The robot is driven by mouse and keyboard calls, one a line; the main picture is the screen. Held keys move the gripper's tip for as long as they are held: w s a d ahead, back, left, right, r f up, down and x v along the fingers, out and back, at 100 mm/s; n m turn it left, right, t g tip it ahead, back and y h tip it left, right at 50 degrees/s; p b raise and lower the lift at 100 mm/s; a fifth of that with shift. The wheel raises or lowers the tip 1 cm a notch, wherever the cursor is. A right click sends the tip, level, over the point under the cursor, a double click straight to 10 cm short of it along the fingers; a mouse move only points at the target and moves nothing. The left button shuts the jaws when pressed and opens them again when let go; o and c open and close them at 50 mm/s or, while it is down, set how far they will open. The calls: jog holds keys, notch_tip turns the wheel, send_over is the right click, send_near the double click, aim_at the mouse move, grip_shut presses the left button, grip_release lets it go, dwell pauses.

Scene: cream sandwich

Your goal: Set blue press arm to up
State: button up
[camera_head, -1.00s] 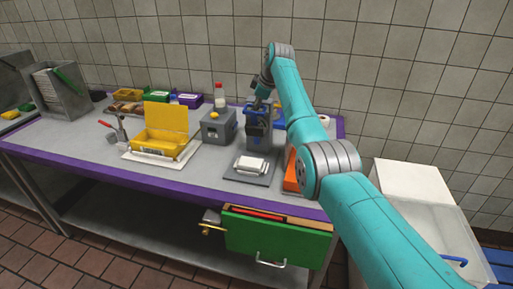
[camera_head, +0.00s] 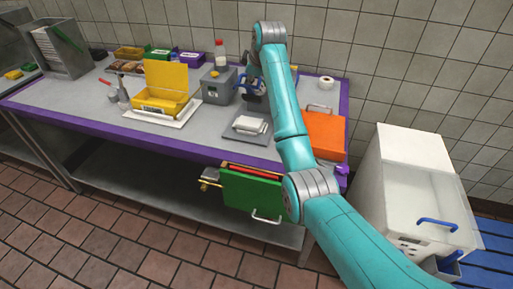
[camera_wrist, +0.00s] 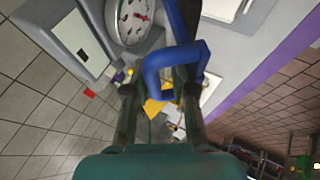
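The blue press arm (camera_wrist: 165,66) is a bent bar in the wrist view. It crosses just beyond my fingertips, close to them; I cannot tell whether they touch it. My gripper (camera_wrist: 160,92) has its two dark fingers spread apart, with nothing clearly clamped between them. In the head view my gripper (camera_head: 254,88) is at the press, and a bit of blue (camera_head: 241,84) shows beside it. The press's grey base plate (camera_head: 232,133) bears a white block (camera_head: 249,125). My arm hides much of the press.
A grey box (camera_head: 216,91) stands left of the press, with a yellow open container (camera_head: 160,99) farther left. A bottle (camera_head: 220,52) stands behind. An orange board (camera_head: 325,132) lies right of my arm. A white dial (camera_wrist: 134,20) shows in the wrist view. The tiled wall is close behind.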

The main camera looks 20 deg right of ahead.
jog(key=shift+s+a+f+t+h, duration=0.4)
jog(key=shift+s+a+f+t, duration=0.2)
jog(key=shift+s+a+f, duration=0.25)
jog(key=s+a+f+t+h, duration=0.1)
jog(key=s+f+t, duration=0.1)
jog(key=f, duration=0.1)
jog(key=s+a+f+n+t+h, duration=0.1)
jog(key=f+t, duration=0.1)
jog(key=f, duration=0.1)
jog(key=s+a+f+n+t+h, duration=0.1)
jog(key=s+f+t, duration=0.1)
jog(key=f, duration=0.2)
jog(key=shift+s+a+t, duration=0.3)
jog(key=shift+t, duration=0.1)
jog(key=s, duration=1.3)
jog(key=shift+s+a+f, duration=0.2)
jog(key=shift+a+f, duration=0.05)
jog(key=shift+a, duration=0.05)
